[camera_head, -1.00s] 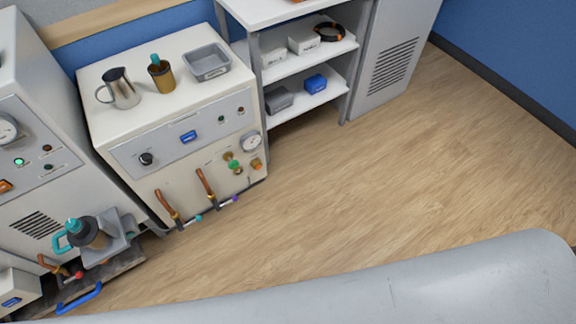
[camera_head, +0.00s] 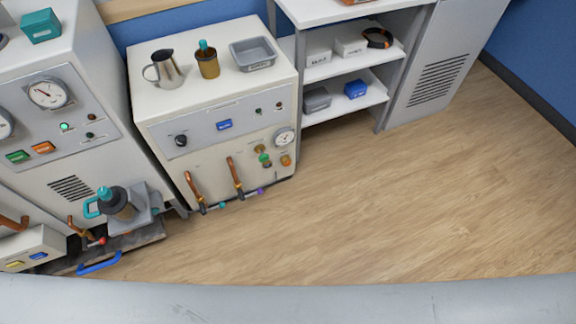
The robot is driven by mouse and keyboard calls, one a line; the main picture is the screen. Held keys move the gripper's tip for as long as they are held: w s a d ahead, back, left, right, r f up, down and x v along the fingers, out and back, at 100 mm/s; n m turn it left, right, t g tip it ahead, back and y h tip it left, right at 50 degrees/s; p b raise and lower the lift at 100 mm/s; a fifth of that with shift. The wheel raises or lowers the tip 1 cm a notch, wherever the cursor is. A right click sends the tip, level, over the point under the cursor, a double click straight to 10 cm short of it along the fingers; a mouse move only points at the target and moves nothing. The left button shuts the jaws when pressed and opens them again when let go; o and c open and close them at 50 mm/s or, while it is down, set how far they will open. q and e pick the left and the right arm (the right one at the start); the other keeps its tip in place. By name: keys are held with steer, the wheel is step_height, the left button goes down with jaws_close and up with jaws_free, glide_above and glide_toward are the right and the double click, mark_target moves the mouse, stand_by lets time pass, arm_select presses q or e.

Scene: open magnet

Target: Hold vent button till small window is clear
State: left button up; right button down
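I cannot pick out the vent button for sure, as the labels are too small to read. Candidates are a blue button (camera_head: 224,125) on the middle cabinet's panel, a green button (camera_head: 18,157) and an orange button (camera_head: 43,148) on the left cabinet, and a yellow button (camera_head: 14,264) and a blue button (camera_head: 38,256) on a low box at lower left. No small window can be identified. Neither of my grippers is in view.
Wooden floor (camera_head: 400,200) is clear. A pale grey surface (camera_head: 300,300) crosses the bottom.

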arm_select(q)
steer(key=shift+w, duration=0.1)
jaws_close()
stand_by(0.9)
